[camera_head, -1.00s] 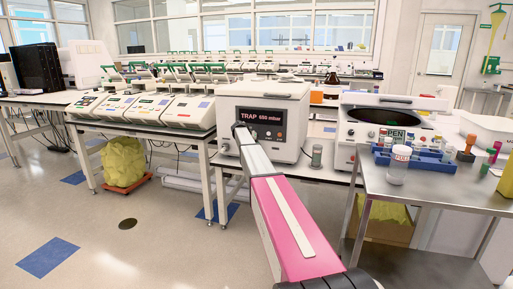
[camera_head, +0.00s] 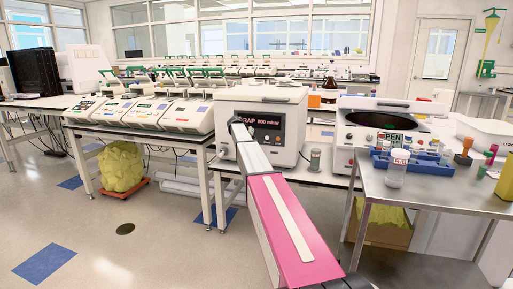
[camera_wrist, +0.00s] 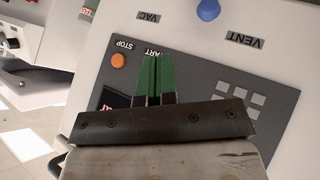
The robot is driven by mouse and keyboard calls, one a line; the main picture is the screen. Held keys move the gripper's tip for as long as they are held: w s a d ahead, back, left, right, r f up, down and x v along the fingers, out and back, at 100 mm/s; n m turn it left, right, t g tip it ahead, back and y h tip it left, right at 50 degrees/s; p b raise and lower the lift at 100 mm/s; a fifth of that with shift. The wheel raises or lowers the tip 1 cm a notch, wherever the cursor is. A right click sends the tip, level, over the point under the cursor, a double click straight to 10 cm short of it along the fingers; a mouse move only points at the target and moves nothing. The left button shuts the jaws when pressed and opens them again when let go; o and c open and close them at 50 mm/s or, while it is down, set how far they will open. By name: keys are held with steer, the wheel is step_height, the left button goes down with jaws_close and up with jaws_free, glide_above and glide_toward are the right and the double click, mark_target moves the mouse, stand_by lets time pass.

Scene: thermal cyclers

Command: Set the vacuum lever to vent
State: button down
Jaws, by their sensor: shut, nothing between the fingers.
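The white vacuum device with the TRAP display (camera_head: 296,98) stands on the bench in the middle of the head view. In the wrist view its panel is upside down, with VAC (camera_wrist: 148,17) and VENT (camera_wrist: 244,41) labels. A round blue knob (camera_wrist: 208,9), apparently the lever's end, is cut off by the top edge, between the labels; its stem is not visible. My gripper (camera_wrist: 153,60) is shut and empty, its green fingertips over the grey keypad panel, below the knob and apart from it. In the head view my arm's end is in front of the device; the fingers are hidden.
An orange STOP button (camera_wrist: 118,61) lies left of my fingers, which partly cover the START label. A grey keypad (camera_wrist: 241,96) is to the right. A steel table (camera_head: 440,190) with a blue tube rack (camera_head: 412,162) stands at right. Several thermal cyclers (camera_head: 185,115) stand at left.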

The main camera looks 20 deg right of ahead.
steer(key=v, duration=0.5)
steer(key=shift+s, duration=0.1)
